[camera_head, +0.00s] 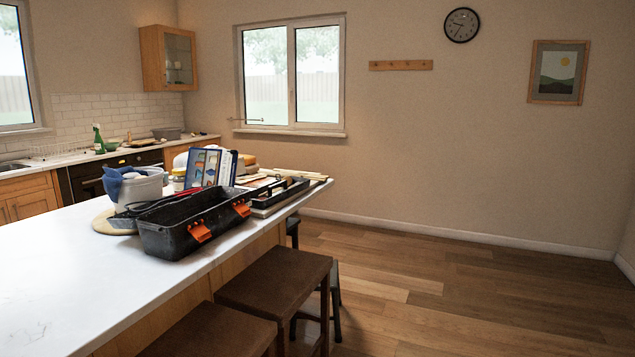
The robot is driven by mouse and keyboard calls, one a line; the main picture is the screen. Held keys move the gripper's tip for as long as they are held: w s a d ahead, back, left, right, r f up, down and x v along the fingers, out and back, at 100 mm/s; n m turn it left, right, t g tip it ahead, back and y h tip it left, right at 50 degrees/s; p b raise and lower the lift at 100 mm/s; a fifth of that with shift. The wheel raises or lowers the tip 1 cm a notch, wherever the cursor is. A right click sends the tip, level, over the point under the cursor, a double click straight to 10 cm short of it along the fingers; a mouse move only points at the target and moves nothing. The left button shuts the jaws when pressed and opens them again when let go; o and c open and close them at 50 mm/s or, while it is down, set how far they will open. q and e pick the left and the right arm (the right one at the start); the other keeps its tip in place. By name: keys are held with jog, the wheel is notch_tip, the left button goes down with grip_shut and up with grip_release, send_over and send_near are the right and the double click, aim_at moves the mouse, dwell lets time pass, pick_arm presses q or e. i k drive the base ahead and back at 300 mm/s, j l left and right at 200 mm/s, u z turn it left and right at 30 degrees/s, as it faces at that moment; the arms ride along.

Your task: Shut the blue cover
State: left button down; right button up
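A blue-edged item (203,168) with a pale face and small coloured pictures or pieces stands upright and open on the white counter. A dark blue panel (229,166) stands at its right side. It looks like an open book or case with a blue cover, but it is too small to tell which. Its lower part is hidden behind a black toolbox (172,226) with orange latches. Neither of my grippers is in view.
The toolbox stands at the counter's right edge. A grey-white bucket (143,188) with blue cloth is to the left, and a black tray (281,192) to the right. The near white counter (60,280) is clear. Brown stools (274,283) stand along its right side; the floor beyond is open.

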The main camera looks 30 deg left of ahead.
aim_at(205, 167)
jog(key=i+u, duration=0.1)
jog(key=i, duration=1.05)
jog(key=i+u, duration=0.2)
jog(key=i, duration=0.35)
jog(key=i+l+u, duration=0.15)
jog(key=i, duration=0.4)
jog(key=i+l+u, duration=0.1)
jog(key=i+u, duration=0.35)
jog(key=i+l+u, duration=0.2)
jog(key=u, duration=0.2)
jog(key=i, duration=0.1)
